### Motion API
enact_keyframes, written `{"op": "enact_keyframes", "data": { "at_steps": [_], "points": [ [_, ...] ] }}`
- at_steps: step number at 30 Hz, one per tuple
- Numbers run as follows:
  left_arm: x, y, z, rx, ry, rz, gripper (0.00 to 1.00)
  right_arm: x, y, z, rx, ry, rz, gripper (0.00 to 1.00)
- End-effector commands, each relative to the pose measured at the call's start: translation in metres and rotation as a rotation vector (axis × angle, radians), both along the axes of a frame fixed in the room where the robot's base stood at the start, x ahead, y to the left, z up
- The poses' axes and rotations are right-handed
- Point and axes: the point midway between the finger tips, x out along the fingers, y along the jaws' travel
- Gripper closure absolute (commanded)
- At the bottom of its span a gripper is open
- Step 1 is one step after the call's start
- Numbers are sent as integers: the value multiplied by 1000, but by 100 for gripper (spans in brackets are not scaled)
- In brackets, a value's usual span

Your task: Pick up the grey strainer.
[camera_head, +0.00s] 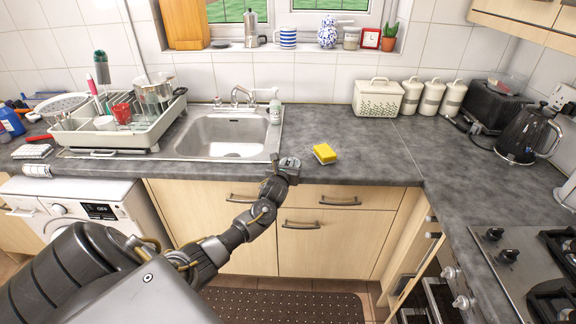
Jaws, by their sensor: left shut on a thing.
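My left arm reaches up from the lower left in the head view. Its gripper (287,165) is at the counter's front edge, just right of the sink's front right corner. It is shut on a small grey thing that appears to be the grey strainer (291,160); the fingers and wrist hide much of it, so its shape is hard to make out. I cannot tell whether it touches the counter. My right gripper is not in view.
A yellow sponge (324,153) lies on the counter right of the gripper. The sink (222,135) is behind and left, with a soap bottle (275,106) at its back right. A full dish rack (120,134) stands left. The counter right of the sponge is clear.

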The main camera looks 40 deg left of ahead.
Motion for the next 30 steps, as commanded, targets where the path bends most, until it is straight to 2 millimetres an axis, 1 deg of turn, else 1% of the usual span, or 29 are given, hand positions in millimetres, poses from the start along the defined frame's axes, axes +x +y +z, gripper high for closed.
{"op": "enact_keyframes", "data": {
  "at_steps": [4, 6, 8, 12, 14, 16, 19, 22, 23, 24, 27, 30],
  "points": [
    [0, 1, 16, 3, -5, -1, 100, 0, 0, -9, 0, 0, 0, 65],
    [-3, -1, 31, 4, -5, -2, 100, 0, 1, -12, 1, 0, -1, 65],
    [-12, -7, 43, 3, -5, -4, 100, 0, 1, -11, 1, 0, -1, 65],
    [-37, -20, 76, 3, -5, -5, 100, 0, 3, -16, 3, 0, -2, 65],
    [-49, -26, 89, 2, -4, -6, 100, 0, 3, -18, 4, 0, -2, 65],
    [-67, -36, 94, -2, -1, -7, 100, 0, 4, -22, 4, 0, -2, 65],
    [-90, -47, 106, -5, -1, -5, 100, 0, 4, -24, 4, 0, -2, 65],
    [-109, -56, 120, -3, 0, -7, 100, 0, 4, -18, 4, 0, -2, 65],
    [-110, -57, 127, 6, 3, -7, 100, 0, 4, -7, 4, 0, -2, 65],
    [-112, -57, 129, 7, 2, -5, 100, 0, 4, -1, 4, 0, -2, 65],
    [-118, -60, 130, 6, 1, -4, 100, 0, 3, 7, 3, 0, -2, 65],
    [-122, -62, 129, 4, 1, -4, 100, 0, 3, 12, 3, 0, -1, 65]
  ]
}}
